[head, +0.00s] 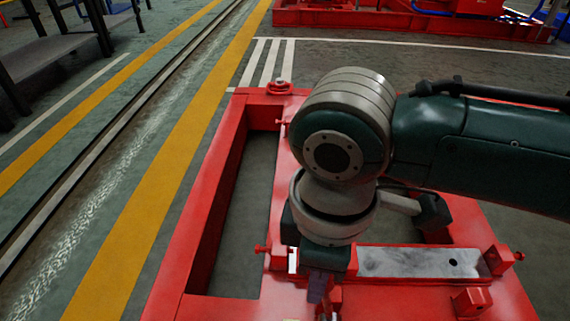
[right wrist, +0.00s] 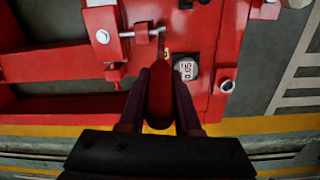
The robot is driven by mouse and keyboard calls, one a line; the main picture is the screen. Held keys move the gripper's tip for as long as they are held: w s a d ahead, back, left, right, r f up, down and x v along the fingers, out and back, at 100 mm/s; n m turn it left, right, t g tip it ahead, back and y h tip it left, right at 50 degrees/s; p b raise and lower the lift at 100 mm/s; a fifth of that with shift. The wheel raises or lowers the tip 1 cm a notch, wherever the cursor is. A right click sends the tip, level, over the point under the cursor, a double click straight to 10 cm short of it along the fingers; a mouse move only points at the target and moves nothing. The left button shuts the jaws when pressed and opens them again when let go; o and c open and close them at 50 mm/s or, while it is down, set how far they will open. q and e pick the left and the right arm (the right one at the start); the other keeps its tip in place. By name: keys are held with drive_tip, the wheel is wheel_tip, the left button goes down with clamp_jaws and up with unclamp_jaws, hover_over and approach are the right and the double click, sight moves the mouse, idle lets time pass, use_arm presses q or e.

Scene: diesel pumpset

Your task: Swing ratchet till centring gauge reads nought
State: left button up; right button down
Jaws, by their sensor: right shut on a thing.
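My right gripper (head: 318,288) reaches down over the red base frame (head: 178,278) in the head view. In the right wrist view its two dark fingers (right wrist: 160,98) are closed on a red handle (right wrist: 160,103), which I take for the ratchet. The handle runs up between the fingers toward a grey bolt and rod on the frame. The centring gauge (right wrist: 186,70) is a small round dial with a pale digital display, just right of the fingers. Its digits are small and I cannot read them surely. The gauge is not visible in the head view. My left gripper is not in view.
A grey machined plate (head: 415,262) lies on the frame, with red adjusting screws (head: 507,258) near its ends. A red lifting eye (head: 279,87) stands at the frame's far corner. Yellow floor lines (head: 165,180) and open floor lie left. Another red frame (head: 410,22) stands behind.

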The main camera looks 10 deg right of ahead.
idle(0.5)
idle(0.4)
drive_tip(key=shift+s+d+r+p, duration=0.25)
drive_tip(key=shift+d+p, duration=0.2)
drive_tip(key=shift+p, duration=0.65)
drive_tip(key=shift+d+y+p, duration=0.25)
drive_tip(key=shift+y+p, duration=0.2)
drive_tip(key=shift+y, duration=0.05)
drive_tip(key=shift+f, duration=0.15)
drive_tip(key=c, duration=0.6)
unclamp_jaws()
